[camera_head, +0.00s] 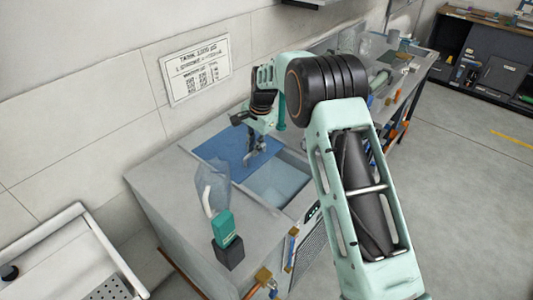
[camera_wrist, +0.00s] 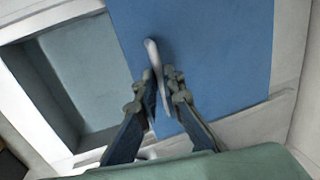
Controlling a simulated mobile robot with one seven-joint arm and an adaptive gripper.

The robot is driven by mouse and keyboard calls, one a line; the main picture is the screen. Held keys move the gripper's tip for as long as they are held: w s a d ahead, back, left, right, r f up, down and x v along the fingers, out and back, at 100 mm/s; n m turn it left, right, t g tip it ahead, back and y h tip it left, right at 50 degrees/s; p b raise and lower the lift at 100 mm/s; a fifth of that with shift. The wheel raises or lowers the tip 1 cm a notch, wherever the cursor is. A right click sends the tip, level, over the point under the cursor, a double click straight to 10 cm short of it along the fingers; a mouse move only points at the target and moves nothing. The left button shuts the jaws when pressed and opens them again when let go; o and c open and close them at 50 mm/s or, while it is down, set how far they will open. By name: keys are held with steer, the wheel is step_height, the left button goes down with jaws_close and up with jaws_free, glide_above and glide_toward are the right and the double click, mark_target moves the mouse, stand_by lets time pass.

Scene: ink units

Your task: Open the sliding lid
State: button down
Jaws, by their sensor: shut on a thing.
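The sliding lid (camera_head: 222,152) is a flat blue panel set in the top of a grey cabinet. It also fills the middle and right of the wrist view (camera_wrist: 220,60). Beside it is a pale blue open compartment (camera_head: 278,182), which shows at the left in the wrist view (camera_wrist: 85,70). A light upright handle (camera_wrist: 154,60) stands on the lid near its edge by the opening. My gripper (camera_wrist: 160,82) is shut on this handle, with a finger on each side. In the head view my gripper (camera_head: 250,155) is over the lid, small and partly hidden by my arm.
A white sink-like basin (camera_head: 75,255) stands at the lower left. A cluttered bench (camera_head: 400,65) runs behind. A wall sign (camera_head: 195,70) hangs above.

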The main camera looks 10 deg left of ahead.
steer(key=shift+w+a+p, duration=0.15)
steer(key=shift+w+a, duration=0.4)
steer(key=shift+a, duration=0.25)
steer(key=shift+w+a+p, duration=0.15)
steer(key=shift+w+a, duration=0.35)
steer(key=shift+a, duration=0.3)
steer(key=c, duration=2)
jaws_free()
steer(key=shift+c, duration=0.2)
steer(key=shift+r, duration=0.15)
step_height(320, 180, up, 12)
steer(key=s+d, duration=0.1)
steer(key=d, duration=0.1)
steer(key=shift+s+f, duration=0.15)
steer(key=shift+f, duration=0.05)
